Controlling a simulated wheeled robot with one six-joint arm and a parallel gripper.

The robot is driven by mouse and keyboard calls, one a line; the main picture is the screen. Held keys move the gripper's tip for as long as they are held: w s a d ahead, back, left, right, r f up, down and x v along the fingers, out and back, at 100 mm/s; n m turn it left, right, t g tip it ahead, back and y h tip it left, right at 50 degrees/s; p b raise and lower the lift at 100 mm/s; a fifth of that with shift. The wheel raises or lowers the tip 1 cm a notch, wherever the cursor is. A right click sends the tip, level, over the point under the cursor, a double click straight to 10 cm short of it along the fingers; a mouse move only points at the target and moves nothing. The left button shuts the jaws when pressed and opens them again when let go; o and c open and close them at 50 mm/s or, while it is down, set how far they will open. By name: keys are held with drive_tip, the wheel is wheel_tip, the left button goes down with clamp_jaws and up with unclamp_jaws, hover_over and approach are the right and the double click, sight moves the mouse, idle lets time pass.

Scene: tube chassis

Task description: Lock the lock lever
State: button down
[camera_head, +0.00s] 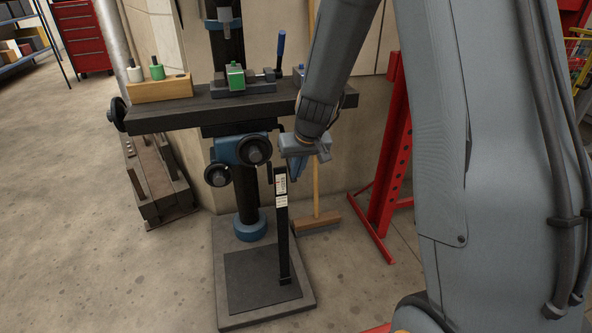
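A drill-press-like machine stands ahead, with a dark work table (190,112) on a black column. A blue knee block (228,149) with round black handwheels (256,149) sits under the table. A small dark lever (269,172) hangs beside the handwheel, below the table's right part. I cannot tell for certain which is the lock lever. My gripper (298,172) points down just right of the small dark lever, its blue fingers small and partly overlapped; their gap is unclear.
A black upright bar (282,235) rises from the base plate (225,318). A broom (316,222) and a red stand (394,150) are at right.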

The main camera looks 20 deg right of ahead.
drive_tip(key=shift+f, duration=0.2)
drive_tip(key=s+d+r+p, duration=0.1)
drive_tip(key=s+r+p, duration=0.1)
drive_tip(key=s+r, duration=0.7)
drive_tip(key=shift+s+d+p, duration=0.25)
drive_tip(key=shift+s+p, duration=0.1)
drive_tip(key=shift+s, duration=0.45)
drive_tip(key=shift+r, duration=0.1)
